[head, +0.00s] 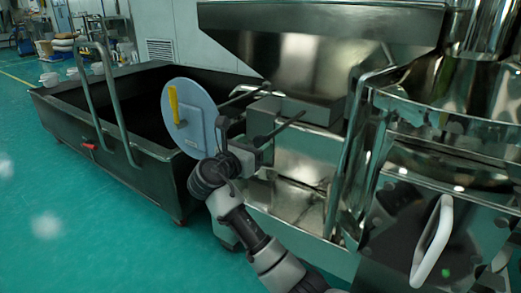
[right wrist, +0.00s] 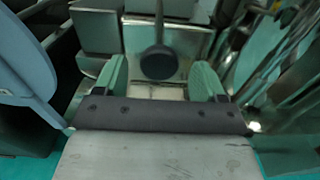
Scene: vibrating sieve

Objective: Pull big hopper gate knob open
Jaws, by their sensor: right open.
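The big hopper (head: 320,55) is a shiny metal funnel at the top of the head view, with a metal outlet box (head: 313,108) below it. In the right wrist view, a round black knob (right wrist: 158,63) on a thin rod shows between my finger tips, in front of a metal face. My right gripper (head: 285,99) is open, with one finger on each side of the knob. The fingers show as pale green in the right wrist view (right wrist: 160,70). I cannot tell whether they touch the knob. My left gripper is not in view.
A blue-grey disc (head: 204,108) with a yellow handle (head: 174,104) stands close left of my right gripper. A dark open cart (head: 150,178) with a metal push bar is at left. Shiny machinery with a white handle (head: 432,242) fills the right. Green floor is clear at lower left.

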